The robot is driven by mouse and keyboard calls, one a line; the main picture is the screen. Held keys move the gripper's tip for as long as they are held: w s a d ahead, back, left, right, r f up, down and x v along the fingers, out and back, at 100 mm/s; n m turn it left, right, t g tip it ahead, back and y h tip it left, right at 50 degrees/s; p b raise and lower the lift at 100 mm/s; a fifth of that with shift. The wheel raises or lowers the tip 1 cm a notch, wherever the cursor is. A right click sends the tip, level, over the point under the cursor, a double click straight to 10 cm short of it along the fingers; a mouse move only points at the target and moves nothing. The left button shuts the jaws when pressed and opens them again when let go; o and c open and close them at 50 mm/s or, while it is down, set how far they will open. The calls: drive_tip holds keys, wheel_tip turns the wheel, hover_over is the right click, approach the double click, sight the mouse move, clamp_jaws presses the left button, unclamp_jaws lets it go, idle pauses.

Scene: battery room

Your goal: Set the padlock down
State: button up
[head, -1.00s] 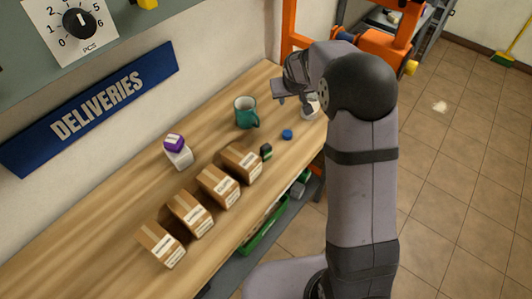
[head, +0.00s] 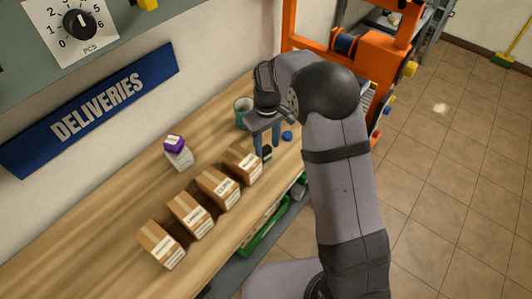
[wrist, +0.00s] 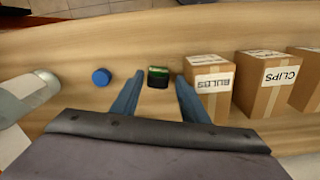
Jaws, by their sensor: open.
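My gripper (head: 267,146) is open, with its blue fingers pointing down over the wooden bench. No plainly recognisable padlock shows. A small dark block with a green top (head: 267,154) stands on the bench below the fingers; I cannot tell if it is the padlock. In the wrist view this dark block (wrist: 158,77) appears between the tips of my gripper (wrist: 158,79). Nothing is visibly held, and I cannot tell whether the fingers touch the block.
Several cardboard boxes stand in a row; the closest to the fingers is labelled BULBS (wrist: 209,82). A blue cap (wrist: 101,77) lies left of the fingers, with a pale rounded object (wrist: 28,95) farther left. A teal mug (head: 242,108) and a purple-topped white container (head: 178,153) stand behind.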

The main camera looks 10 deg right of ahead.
sight(266, 147)
drive_tip(key=shift+w+a+f+p, duration=0.1)
drive_tip(key=shift+w+f+p, duration=0.1)
drive_tip(key=shift+f+p, duration=0.85)
drive_tip(key=shift+w+f+p, duration=0.2)
drive_tip(key=shift+f+p, duration=0.15)
drive_tip(key=shift+f, duration=1.25)
drive_tip(key=shift+c, duration=0.3)
drive_tip(key=c, duration=0.9)
wheel_tip(266, 147, up, 8)
drive_tip(key=b, duration=0.3)
drive_tip(key=shift+r, duration=1.05)
